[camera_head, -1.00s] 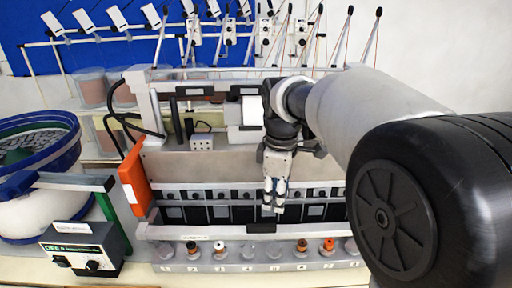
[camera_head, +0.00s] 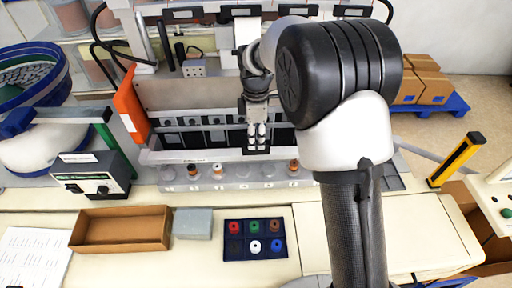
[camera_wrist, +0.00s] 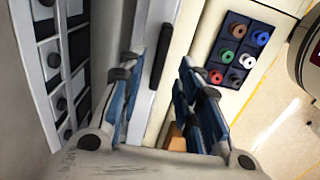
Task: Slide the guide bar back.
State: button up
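A long light-grey bar, which I take to be the guide bar (camera_head: 200,156), runs along the front of a row of dark bins. In the wrist view the bar (camera_wrist: 140,105) carries a black handle (camera_wrist: 160,55). My gripper (camera_head: 257,146) points down over the front of the bins, close to the bar. In the wrist view my gripper (camera_wrist: 163,68) is open, its blue-padded fingers apart. The handle shows in the gap between them. I cannot tell how far below the fingertips it lies. My gripper covers the handle in the head view.
A ledge (camera_head: 230,181) with several small spools lies in front of the bar. Nearer are a dark-blue tray (camera_head: 228,226) of coloured rings, a brown box (camera_head: 110,245) and a control box (camera_head: 95,175). An orange post (camera_head: 131,100) stands left of the bins.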

aim_at(256, 147)
notch_tip(256, 147, down, 5)
jog(key=shift+f, duration=0.15)
jog(key=shift+c, duration=0.4)
grip_shut()
dwell(0.5)
